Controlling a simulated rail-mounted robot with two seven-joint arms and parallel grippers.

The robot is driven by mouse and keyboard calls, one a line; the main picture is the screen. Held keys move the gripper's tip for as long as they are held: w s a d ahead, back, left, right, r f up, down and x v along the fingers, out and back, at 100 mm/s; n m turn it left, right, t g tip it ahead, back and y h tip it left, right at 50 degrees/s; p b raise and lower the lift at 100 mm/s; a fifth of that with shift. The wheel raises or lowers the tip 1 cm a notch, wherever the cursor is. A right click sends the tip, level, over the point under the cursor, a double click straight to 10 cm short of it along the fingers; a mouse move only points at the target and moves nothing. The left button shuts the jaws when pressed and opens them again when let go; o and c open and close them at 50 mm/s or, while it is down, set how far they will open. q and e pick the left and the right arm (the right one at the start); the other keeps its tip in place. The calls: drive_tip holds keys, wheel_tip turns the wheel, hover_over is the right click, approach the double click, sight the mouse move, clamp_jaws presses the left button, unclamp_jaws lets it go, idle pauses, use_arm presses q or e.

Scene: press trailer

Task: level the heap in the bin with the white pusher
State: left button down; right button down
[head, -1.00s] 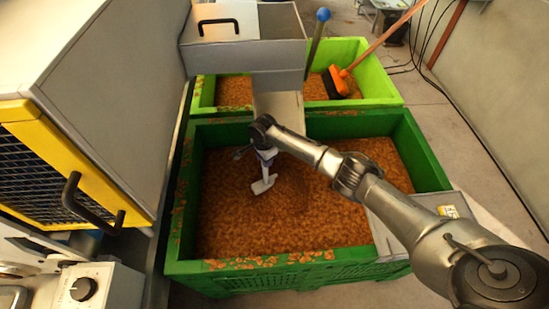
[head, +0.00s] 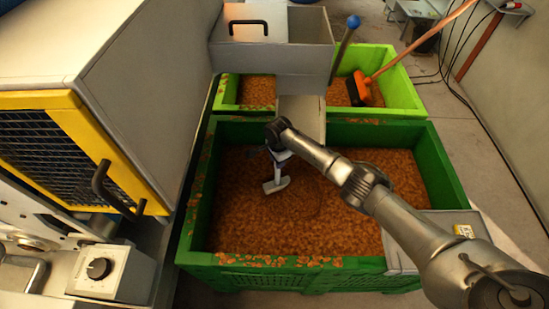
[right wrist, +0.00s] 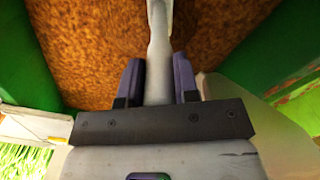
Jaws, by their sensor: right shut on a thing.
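The dark green bin (head: 310,262) stands in the middle of the head view, filled with a heap of orange-brown crumbs (head: 300,220). The surface looks fairly even, with a slight darker dip near the pusher. My right gripper (head: 277,160) is over the back left part of the bin, shut on the white pusher (head: 275,185), whose head is at the crumbs. In the right wrist view the pusher's handle (right wrist: 158,60) runs between the two fingers (right wrist: 157,82) toward the crumbs; its head is out of that picture. My left gripper is not in view.
A grey chute (head: 302,115) slopes down over the bin's back edge. A lighter green bin (head: 400,92) with an orange broom (head: 362,85) stands behind. A yellow-framed machine (head: 125,145) is on the left. A grey plate (head: 435,225) lies at the bin's right front corner.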

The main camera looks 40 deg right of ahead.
drive_tip(key=s+d+p, duration=1.2)
drive_tip(key=s+d, duration=0.3)
drive_tip(key=d, duration=0.4)
wheel_tip(320, 180, up, 9)
drive_tip(key=p, duration=0.9)
drive_tip(key=shift+s+d+f, duration=0.15)
drive_tip(key=shift+s+f, duration=0.05)
drive_tip(key=shift+s, duration=0.2)
idle(0.6)
drive_tip(key=shift+s, duration=0.15)
